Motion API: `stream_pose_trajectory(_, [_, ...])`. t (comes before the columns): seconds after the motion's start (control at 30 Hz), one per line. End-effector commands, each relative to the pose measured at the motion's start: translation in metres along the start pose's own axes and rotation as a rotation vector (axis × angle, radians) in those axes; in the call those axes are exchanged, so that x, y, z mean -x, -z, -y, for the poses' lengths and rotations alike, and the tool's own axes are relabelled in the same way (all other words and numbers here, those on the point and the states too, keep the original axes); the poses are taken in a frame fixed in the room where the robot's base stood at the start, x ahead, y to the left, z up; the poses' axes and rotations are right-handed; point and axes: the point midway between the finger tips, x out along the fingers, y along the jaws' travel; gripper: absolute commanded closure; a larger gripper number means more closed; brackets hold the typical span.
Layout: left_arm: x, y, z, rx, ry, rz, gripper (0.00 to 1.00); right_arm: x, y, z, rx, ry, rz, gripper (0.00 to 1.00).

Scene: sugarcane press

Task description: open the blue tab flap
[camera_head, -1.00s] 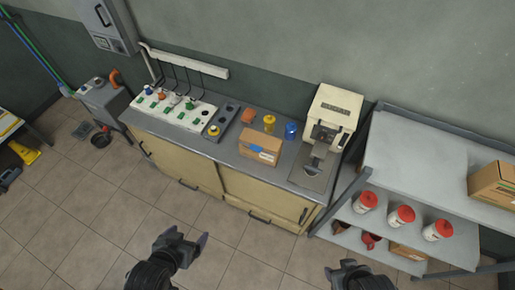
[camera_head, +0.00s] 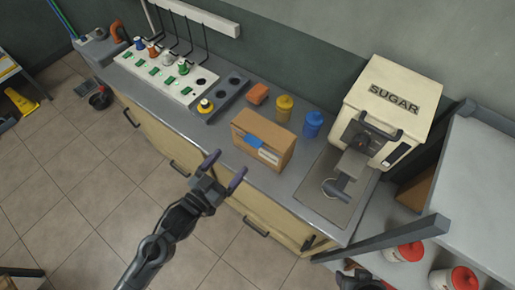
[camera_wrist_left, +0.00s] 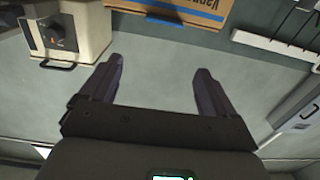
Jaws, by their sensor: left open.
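A brown cardboard box (camera_head: 262,138) stands on the grey counter, with a blue tab (camera_head: 253,141) on its front face and a pale printed label beside it. In the left wrist view the box (camera_wrist_left: 207,8) is cut off by the top edge; a blue band and lettering show on it. My left gripper (camera_head: 226,168) is open and empty, just in front of and below the box, apart from it. The left wrist view shows its two fingers (camera_wrist_left: 157,70) spread with nothing between. My right gripper (camera_head: 358,281) is partly visible at the bottom edge; its jaw state is unclear.
A cream SUGAR machine (camera_head: 392,108) stands right of the box. Yellow (camera_head: 284,108) and blue (camera_head: 312,124) containers and an orange block (camera_head: 258,94) sit behind it. A panel with several knobs (camera_head: 165,72) is to the left. A metal shelf (camera_head: 490,170) is at right.

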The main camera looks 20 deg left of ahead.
Motion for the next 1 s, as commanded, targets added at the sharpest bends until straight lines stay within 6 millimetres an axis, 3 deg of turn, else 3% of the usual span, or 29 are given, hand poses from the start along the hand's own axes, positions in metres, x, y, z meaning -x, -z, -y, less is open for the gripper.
stream_pose_trajectory(0.03, [-0.001,-0.018,0.001,-0.003,-0.001,-0.002,0.11,-0.018,-0.006,0.001,0.000,0.000,-0.001,0.50])
stream_pose_trajectory(0.1, [-0.002,-0.025,0.001,-0.006,-0.001,-0.004,0.11,-0.026,-0.008,0.001,0.000,0.001,-0.001,0.50])
stream_pose_trajectory(0.43, [-0.016,-0.031,0.002,-0.008,-0.002,-0.009,0.11,-0.034,-0.010,0.003,-0.002,0.003,-0.003,0.50])
stream_pose_trajectory(1.0, [-0.097,-0.031,0.002,-0.008,-0.001,-0.008,0.11,-0.042,-0.011,0.002,-0.003,0.002,-0.006,0.50])
